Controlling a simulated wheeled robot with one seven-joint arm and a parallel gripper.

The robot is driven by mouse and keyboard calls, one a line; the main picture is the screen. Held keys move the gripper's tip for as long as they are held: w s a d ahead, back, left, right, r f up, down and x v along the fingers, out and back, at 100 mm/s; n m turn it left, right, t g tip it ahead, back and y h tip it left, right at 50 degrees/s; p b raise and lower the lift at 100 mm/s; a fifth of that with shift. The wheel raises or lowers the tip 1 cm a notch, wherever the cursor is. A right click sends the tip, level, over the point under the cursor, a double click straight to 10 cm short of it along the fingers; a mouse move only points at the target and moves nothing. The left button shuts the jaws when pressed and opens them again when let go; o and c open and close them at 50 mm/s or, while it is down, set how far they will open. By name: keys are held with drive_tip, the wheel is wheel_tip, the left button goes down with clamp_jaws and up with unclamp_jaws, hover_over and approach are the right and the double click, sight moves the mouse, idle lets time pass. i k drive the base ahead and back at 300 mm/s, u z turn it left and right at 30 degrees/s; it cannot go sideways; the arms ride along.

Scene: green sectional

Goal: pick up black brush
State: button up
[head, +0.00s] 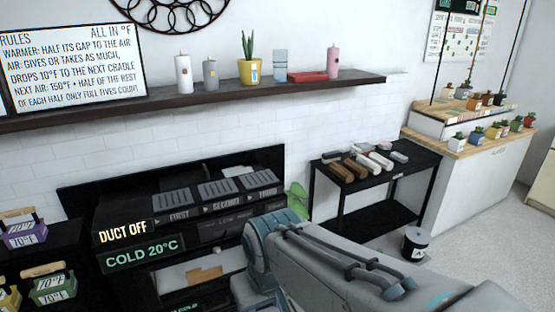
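Several small brush-like blocks lie on a black side table (385,184) right of centre in the head view. Two are brown, with one brown block (342,173) at the near left. Beside them lie pale blocks, including a white block (381,160), and a dark grey block (399,157) is at the right. I cannot tell which, if any, is the black brush; they are small in view. My grey and teal arm crosses the lower middle, in front of the table in the picture. My gripper's fingers do not show.
A dark wall shelf (200,103) holds candles and a potted plant. A black unit (225,225) with vents stands left of the table. A white counter (475,180) with small pots is at the right. A dark tin (415,244) stands on the floor; the floor right of it is clear.

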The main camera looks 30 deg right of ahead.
sight(331, 157)
drive_tip(key=z, duration=0.65)
drive_tip(key=k, duration=0.85)
drive_tip(key=z, duration=0.75)
drive_tip(key=k, duration=0.35)
drive_tip(key=z, duration=1.1)
drive_tip(key=i, duration=3.05)
drive_tip(key=u, duration=0.8)
drive_tip(key=i, duration=1.2)
drive_tip(key=u, duration=1.65)
drive_tip(key=i, duration=0.7)
drive_tip(key=u, duration=0.45)
